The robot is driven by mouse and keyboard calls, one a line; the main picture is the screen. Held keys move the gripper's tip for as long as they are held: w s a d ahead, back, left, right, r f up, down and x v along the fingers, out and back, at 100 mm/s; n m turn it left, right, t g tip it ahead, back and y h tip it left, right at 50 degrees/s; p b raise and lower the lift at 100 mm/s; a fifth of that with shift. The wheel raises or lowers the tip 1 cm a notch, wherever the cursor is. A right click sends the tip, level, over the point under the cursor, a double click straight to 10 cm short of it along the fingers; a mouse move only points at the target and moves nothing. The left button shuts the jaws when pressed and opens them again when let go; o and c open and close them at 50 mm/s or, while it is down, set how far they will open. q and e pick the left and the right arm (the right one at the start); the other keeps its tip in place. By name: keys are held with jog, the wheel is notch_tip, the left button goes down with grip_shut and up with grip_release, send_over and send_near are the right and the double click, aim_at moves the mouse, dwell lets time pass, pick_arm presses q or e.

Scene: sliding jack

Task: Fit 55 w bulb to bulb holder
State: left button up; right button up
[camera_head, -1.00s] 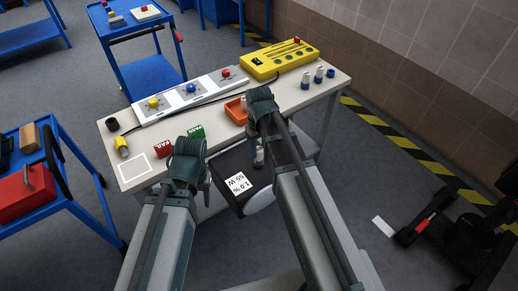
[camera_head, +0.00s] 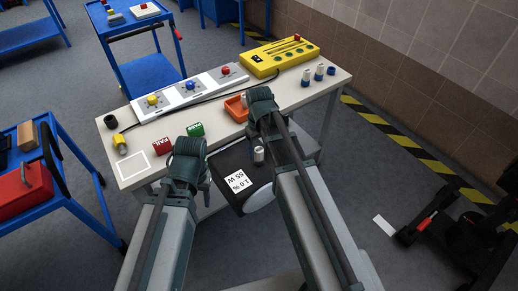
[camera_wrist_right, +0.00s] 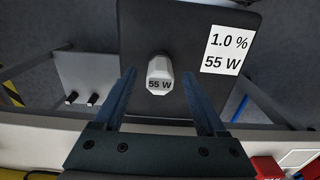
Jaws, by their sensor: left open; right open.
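A white bulb (camera_wrist_right: 160,77) marked 55 W stands on a dark box labelled 1.0 % 55 W (camera_wrist_right: 190,28) in the right wrist view. My right gripper (camera_wrist_right: 159,78) is open, with its fingers on either side of the bulb and gaps beside it. The head view also shows the bulb (camera_head: 259,155) on the dark box (camera_head: 226,167), beside my right arm. My left gripper (camera_head: 203,178) is open and empty, left of the box and near the table's front edge. I cannot tell which item is the bulb holder.
The table (camera_head: 215,113) carries a yellow panel (camera_head: 278,57), an orange tray (camera_head: 236,107), a button strip (camera_head: 190,92), red and green blocks (camera_head: 195,130), and a yellow lamp-like item (camera_head: 120,143). Several small white-and-blue cylinders (camera_head: 319,72) stand at the right. Blue carts stand behind and left.

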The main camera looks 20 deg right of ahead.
aim_at(259, 149)
notch_tip(259, 149, up, 14)
jog(key=p, duration=1.4)
jog(key=shift+f, duration=0.1)
jog(key=s+a+h, duration=0.1)
jog(key=s+a, duration=0.9)
jog(key=s, duration=0.4)
jog(key=shift+s+a, duration=0.15)
jog(key=shift+a, duration=0.1)
jog(key=shift+o, duration=0.2)
dwell(0.6)
